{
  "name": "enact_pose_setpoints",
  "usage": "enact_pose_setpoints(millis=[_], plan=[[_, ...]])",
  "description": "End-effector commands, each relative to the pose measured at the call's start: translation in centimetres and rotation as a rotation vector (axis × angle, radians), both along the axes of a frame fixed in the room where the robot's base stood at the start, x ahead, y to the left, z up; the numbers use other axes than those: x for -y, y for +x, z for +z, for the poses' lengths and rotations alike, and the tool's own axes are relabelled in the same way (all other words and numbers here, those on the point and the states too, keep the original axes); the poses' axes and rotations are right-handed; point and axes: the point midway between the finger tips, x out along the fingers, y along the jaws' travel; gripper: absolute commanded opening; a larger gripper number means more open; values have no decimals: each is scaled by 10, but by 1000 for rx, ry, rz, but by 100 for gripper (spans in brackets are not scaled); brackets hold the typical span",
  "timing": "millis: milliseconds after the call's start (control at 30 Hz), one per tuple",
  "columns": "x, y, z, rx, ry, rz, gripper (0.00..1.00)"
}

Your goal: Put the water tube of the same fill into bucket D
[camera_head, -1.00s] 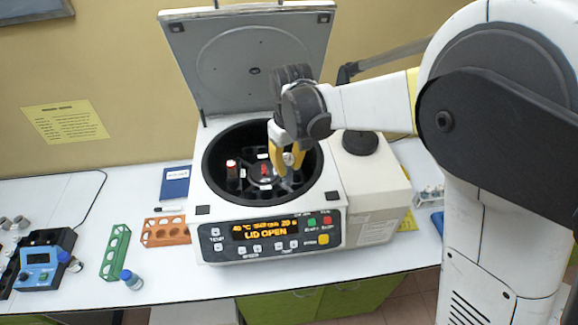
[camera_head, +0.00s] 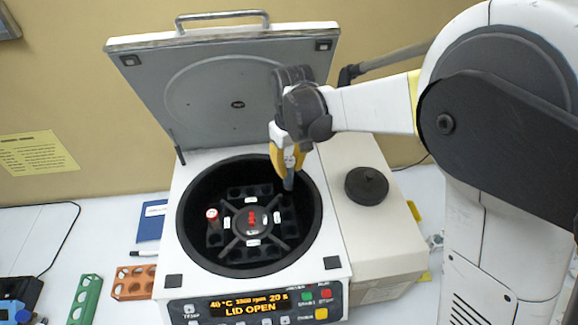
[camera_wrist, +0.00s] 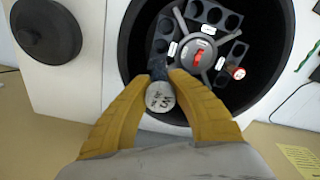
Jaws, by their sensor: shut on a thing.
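My gripper (camera_head: 287,165) is shut on a tube with a white, lettered cap (camera_wrist: 160,96). The tube's dark lower part (camera_head: 289,182) points down over the right side of the open centrifuge bowl. In the wrist view the tube sits between my yellow fingers (camera_wrist: 161,86), over or near one rotor bucket. The rotor (camera_head: 252,221) carries several black buckets with small white labels, too small to read, so I cannot tell which is D. A red-and-white-capped tube (camera_head: 212,214) stands in the left bucket; it also shows in the wrist view (camera_wrist: 237,73). Fill levels are not visible.
The centrifuge's raised lid (camera_head: 225,95) stands behind the bowl, and its display (camera_head: 247,305) reads LID OPEN. An orange rack (camera_head: 133,281), a green rack (camera_head: 86,301) and a blue booklet (camera_head: 151,222) lie to the left. A black knob (camera_head: 366,185) is on the right housing.

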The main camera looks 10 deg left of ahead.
Motion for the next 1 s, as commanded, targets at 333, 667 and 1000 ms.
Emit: enact_pose_setpoints(millis=[333, 667, 1000], plan=[[0, -1, -51, 0, 0, 0, 0], [0, -1, -81, 0, 0, 1, 0], [0, -1, -106, 0, 0, 1, 0]])
